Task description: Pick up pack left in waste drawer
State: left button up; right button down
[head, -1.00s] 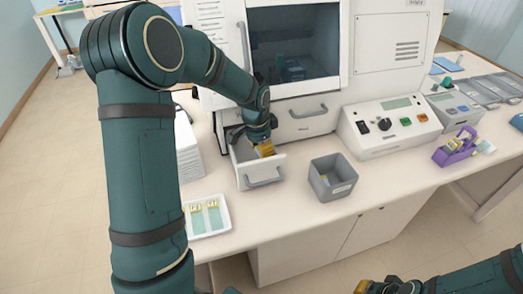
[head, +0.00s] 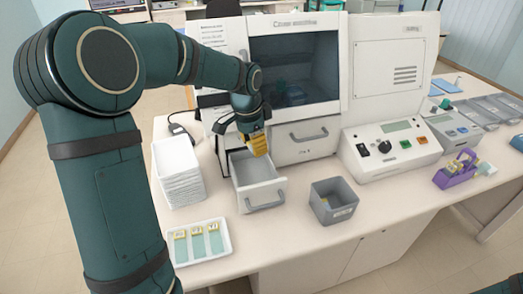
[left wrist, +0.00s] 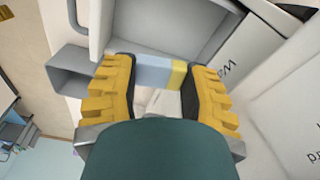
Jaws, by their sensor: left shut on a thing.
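My left gripper (head: 260,150) is over the open white waste drawer (head: 266,195), near its back end. In the left wrist view its yellow fingers (left wrist: 160,85) are shut on a small pale blue pack with a yellow end (left wrist: 155,70). The pack spans the gap between the dark finger pads. In the head view the pack is hidden by the gripper. My right gripper is out of view.
A grey open bin (head: 322,207) stands right of the drawer. A white tray with several slides (head: 229,247) lies front left, below a stack of white trays (head: 178,180). The white machine (head: 305,149) stands behind. A control box (head: 362,174) is at right.

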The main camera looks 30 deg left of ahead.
pick_arm(q)
jog(key=s+a, duration=1.1)
jog(key=s, duration=0.2)
jog(key=shift+s+a+b, duration=0.15)
jog(key=shift+a+b, duration=0.05)
jog(key=shift+b, duration=0.15)
